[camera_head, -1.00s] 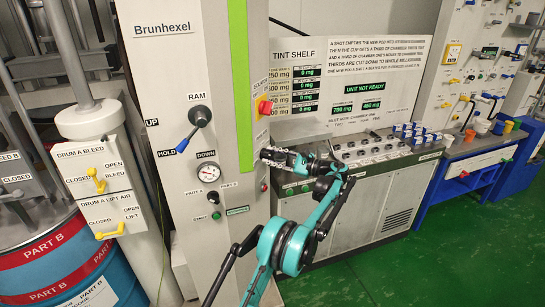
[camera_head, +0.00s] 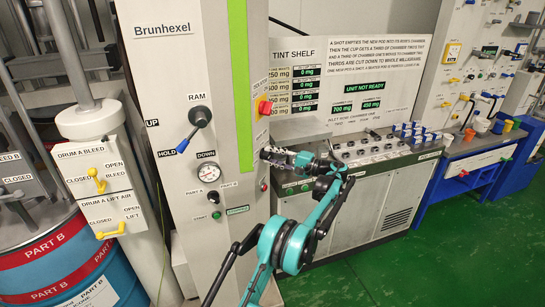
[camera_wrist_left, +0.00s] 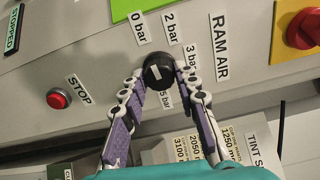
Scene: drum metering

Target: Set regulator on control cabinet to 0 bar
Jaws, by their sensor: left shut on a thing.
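The regulator knob (camera_wrist_left: 158,72) is black and round with a white mark, on the control cabinet's side face in the left wrist view. Labels around it read 0 bar (camera_wrist_left: 137,28), 2 bar (camera_wrist_left: 172,27), 3 bar (camera_wrist_left: 191,62) and a partly hidden 5 bar. I cannot tell for sure which label the mark points at. My left gripper (camera_wrist_left: 160,78) is shut on the knob, one finger on each side.
A red stop button (camera_wrist_left: 59,98) and a red switch on a yellow plate (camera_head: 264,107) are near the gripper. The tint shelf console (camera_head: 385,200) stands close on the right. The ram lever (camera_head: 195,130) is on the cabinet front. Green floor is clear at lower right.

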